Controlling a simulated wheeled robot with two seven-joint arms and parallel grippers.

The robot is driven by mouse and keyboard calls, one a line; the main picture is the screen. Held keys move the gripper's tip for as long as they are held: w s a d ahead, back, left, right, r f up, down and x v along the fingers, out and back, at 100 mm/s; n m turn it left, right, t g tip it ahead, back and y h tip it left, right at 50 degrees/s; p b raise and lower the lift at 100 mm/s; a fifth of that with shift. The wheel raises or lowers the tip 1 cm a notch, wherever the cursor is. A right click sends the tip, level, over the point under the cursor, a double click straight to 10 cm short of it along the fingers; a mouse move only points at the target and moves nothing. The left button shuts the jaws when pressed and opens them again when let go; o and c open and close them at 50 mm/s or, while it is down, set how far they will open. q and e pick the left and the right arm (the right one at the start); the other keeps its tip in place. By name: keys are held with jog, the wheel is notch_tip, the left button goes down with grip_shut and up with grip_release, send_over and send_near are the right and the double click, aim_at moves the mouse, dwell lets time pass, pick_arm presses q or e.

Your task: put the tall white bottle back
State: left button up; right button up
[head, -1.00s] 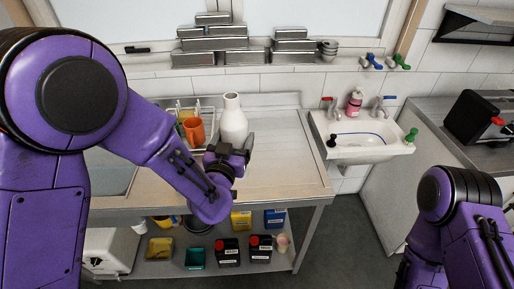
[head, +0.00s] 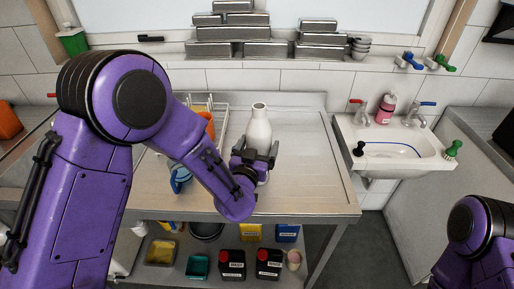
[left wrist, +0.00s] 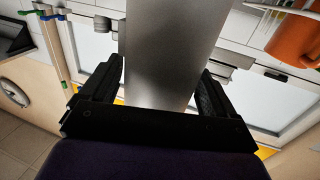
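The tall white bottle (head: 259,128) is upright over the steel worktop (head: 305,165), right of the dish rack (head: 222,122). My left gripper (head: 257,152) is around its body, with one finger on each side. In the left wrist view the bottle (left wrist: 168,50) fills the space between the fingers (left wrist: 163,88), which look closed against it. I cannot tell whether its base touches the worktop. My right arm (head: 475,235) shows at the lower right; its gripper is out of view.
An orange mug (head: 209,122) stands in the rack, and a blue mug (head: 180,180) is left of my forearm. A white sink (head: 395,148) is at the right, with a pink soap bottle (head: 385,108). Steel containers (head: 235,48) sit on the back ledge. The worktop's right part is clear.

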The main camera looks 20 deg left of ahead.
pick_arm(q)
jog(key=shift+o, duration=0.2)
jog(key=shift+s+r, duration=0.2)
jog(key=shift+s, duration=0.05)
jog(key=s+p, duration=0.1)
jog(key=s, duration=1.1)
jog(key=shift+p, duration=0.3)
jog(key=shift+w, duration=0.1)
